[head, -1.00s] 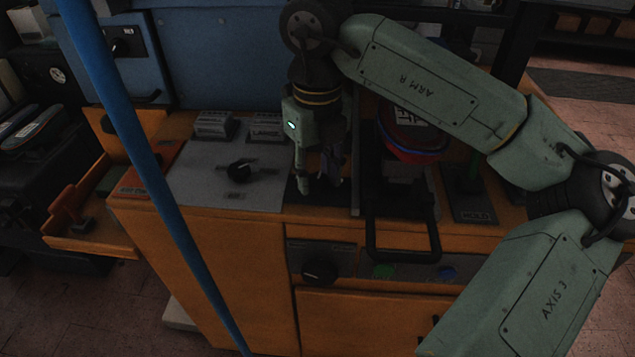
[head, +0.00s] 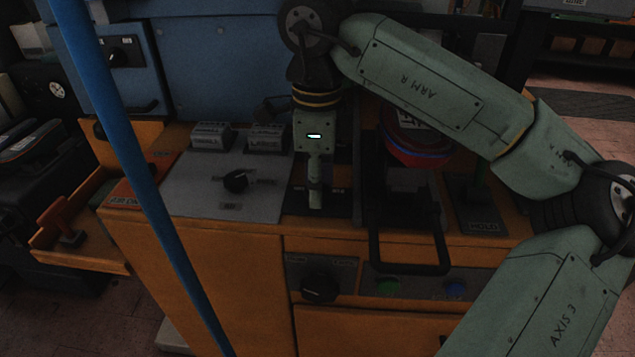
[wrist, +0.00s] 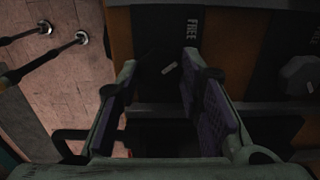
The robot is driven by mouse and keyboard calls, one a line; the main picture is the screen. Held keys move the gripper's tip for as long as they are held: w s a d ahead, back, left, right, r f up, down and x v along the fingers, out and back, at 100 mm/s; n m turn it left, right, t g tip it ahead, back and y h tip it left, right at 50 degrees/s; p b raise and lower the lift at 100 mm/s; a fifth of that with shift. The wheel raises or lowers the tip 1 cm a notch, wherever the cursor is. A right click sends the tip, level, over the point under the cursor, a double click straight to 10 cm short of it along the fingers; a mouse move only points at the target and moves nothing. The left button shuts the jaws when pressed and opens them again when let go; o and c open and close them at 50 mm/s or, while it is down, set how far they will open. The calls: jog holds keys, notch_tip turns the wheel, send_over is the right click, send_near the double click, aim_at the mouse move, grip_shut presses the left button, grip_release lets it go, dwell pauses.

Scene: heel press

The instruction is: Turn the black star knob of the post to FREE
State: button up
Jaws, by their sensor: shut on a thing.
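My gripper (head: 315,203) points down at a dark plate (head: 329,206) on the orange press body. In the head view I see its fingers edge-on, and they hide the knob. In the wrist view my gripper (wrist: 160,68) has its two fingers on either side of the black star knob (wrist: 163,58), which is very dark with a small pale mark. The fingers are shut on it. The word FREE (wrist: 192,29) is printed on the dark plate, beyond the knob and a little to the right. The exact direction of the knob's pointer is hard to tell.
A black bar handle (head: 409,268) stands to the right. Another dark knob (head: 320,289) sits on the front face. A blue pole (head: 140,165) crosses the head view at left.

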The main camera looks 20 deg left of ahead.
jog(key=shift+n, duration=0.6)
jog(key=o, duration=1.2)
jog(key=shift+c, duration=0.2)
notch_tip(320, 180, up, 12)
jog(key=shift+f, duration=0.1)
dwell(0.5)
